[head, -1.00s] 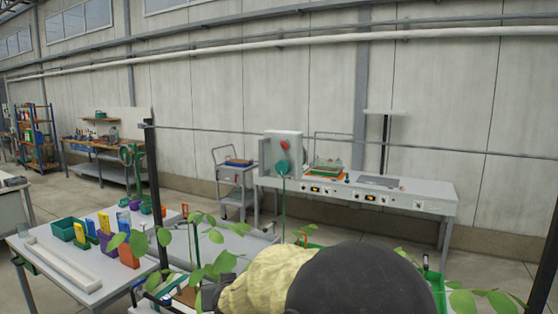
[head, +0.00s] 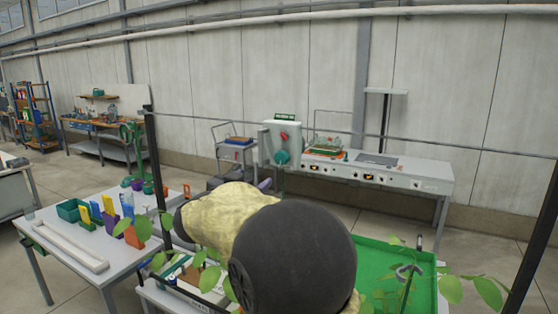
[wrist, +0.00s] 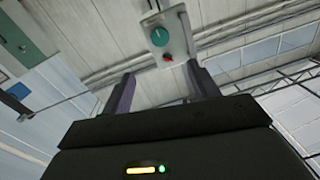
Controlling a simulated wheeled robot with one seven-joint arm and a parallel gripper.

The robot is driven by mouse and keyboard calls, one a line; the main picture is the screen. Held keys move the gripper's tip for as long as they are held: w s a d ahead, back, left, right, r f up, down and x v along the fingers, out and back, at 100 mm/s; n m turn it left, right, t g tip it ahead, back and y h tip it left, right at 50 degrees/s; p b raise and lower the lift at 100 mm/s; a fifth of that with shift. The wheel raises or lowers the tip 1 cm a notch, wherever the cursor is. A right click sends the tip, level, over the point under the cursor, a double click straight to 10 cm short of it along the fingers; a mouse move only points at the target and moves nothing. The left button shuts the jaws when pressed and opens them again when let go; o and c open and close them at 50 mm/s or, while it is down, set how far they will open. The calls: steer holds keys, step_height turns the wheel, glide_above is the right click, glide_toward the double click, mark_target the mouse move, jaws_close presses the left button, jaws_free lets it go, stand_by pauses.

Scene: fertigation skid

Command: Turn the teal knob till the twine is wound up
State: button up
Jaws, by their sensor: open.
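The teal knob (head: 281,157) is on the front of a pale grey box by the far bench, below a red knob (head: 284,136). In the wrist view the teal knob (wrist: 160,36) and the red knob (wrist: 168,57) show beyond my gripper (wrist: 160,84). Its two purplish fingers are wide apart with nothing between them. The gripper is apart from the knob. In the head view my arm hides most of the gripper and the area below the box. I cannot make out the twine.
A grey bench (head: 430,180) with switches stands right of the box, and a trolley (head: 236,150) stands left. A table (head: 60,235) with coloured containers is at the near left. A green tray (head: 400,262) and leafy plants are close at the right. A dark post (head: 156,170) stands left.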

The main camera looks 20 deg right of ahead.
mark_target(281, 159)
steer(key=p+x, duration=0.6)
steer(key=x, duration=1)
steer(key=shift+d, duration=0.15)
steer(key=shift+w+d, duration=0.4)
steer(key=shift+w, duration=0.05)
steer(key=c, duration=1)
